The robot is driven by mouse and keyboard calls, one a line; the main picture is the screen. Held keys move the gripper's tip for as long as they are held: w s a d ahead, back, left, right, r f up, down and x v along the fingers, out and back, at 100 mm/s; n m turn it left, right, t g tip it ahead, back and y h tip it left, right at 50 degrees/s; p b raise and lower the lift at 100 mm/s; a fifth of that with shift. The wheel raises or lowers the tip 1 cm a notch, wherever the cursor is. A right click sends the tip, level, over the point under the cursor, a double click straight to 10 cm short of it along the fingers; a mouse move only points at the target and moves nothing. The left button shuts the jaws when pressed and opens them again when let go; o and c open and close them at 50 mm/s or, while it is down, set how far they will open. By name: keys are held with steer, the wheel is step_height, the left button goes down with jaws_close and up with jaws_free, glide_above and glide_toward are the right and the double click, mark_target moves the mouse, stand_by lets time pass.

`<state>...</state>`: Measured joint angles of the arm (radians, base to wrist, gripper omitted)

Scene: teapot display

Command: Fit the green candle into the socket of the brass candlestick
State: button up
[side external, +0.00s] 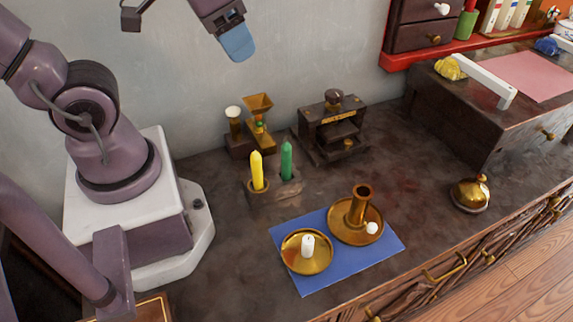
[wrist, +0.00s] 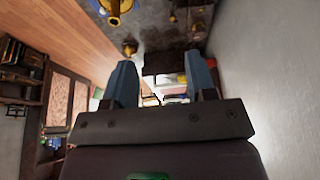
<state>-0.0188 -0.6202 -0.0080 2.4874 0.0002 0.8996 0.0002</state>
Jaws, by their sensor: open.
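The green candle (side external: 287,160) stands upright in a dark wooden block (side external: 275,196), to the right of a yellow candle (side external: 257,170). The brass candlestick (side external: 361,207) stands on the blue mat (side external: 300,283), its tall socket open at the top and a small white knob on its dish. My gripper (side external: 237,44) is high up by the back wall, well above the candles and apart from them. In the wrist view its two blue fingers (wrist: 160,82) are spread with nothing between them. I cannot identify the green candle in the wrist view.
A low brass dish with a short white candle (side external: 307,244) shares the mat. A brass bell (side external: 470,194) stands at the right. A dark wooden box (side external: 333,128) and a grinder (side external: 258,121) stand behind the candles. A large dark chest (side external: 490,115) fills the back right.

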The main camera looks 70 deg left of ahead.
steer(key=w+f+m+g, duration=0.3)
steer(key=w+f+m, duration=0.15)
steer(key=f, duration=0.25)
steer(key=m+g, duration=0.1)
steer(key=m, duration=1.3)
glide_above(287, 143)
step_height(287, 143, down, 5)
step_height(287, 143, down, 12)
steer(key=shift+f, duration=0.25)
jaws_close()
